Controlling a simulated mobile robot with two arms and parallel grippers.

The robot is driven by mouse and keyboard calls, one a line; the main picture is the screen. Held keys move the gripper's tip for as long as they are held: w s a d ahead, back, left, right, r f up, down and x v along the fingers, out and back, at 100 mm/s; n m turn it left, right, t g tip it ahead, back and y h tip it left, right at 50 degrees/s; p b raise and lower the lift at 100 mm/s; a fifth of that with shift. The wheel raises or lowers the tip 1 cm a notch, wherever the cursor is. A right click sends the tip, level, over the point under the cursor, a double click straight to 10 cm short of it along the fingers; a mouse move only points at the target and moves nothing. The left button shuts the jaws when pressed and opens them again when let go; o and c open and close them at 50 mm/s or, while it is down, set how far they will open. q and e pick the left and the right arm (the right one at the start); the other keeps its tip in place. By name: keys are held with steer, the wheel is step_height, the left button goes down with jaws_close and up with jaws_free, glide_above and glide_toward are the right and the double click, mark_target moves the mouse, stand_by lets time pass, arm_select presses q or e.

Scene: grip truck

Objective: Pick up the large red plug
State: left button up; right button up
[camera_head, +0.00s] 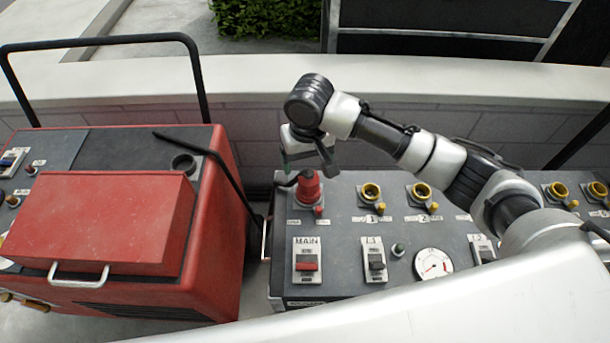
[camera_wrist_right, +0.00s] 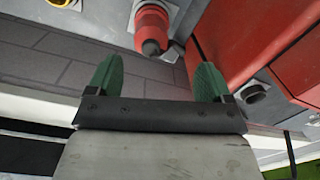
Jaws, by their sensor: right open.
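The large red plug (camera_head: 308,187) stands on the grey control panel (camera_head: 345,215), near its back left corner. In the right wrist view the red plug (camera_wrist_right: 153,22) shows beyond the fingers, at the top, with its dark end toward the gripper. My right gripper (camera_head: 300,170) is just above and beside the plug in the head view, and I cannot tell whether it touches it. In the right wrist view the two green fingers (camera_wrist_right: 157,75) are wide apart with nothing between them. My left gripper is not in view.
Yellow-ringed sockets (camera_head: 371,192) line the back of the panel. Switches, including MAIN (camera_head: 307,262), and a gauge (camera_head: 433,264) are in front. A red machine (camera_head: 105,215) with a black bar stands left, across a narrow gap. A low wall (camera_head: 260,155) runs behind.

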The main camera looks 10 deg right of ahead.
mark_target(309, 180)
steer(key=shift+w+d+r, duration=0.3)
steer(key=shift+w, duration=0.15)
steer(key=shift+w+f, duration=0.1)
steer(key=shift+f, duration=0.2)
step_height(309, 180, down, 4)
steer(key=shift+r, duration=0.15)
steer(key=shift+d+f+b, duration=0.15)
steer(key=shift+f+b, duration=0.3)
steer(key=shift+f, duration=2.65)
steer(key=shift+c, duration=0.5)
steer(key=c, duration=0.9)
steer(key=shift+c, duration=0.8)
steer(key=shift+r, duration=0.15)
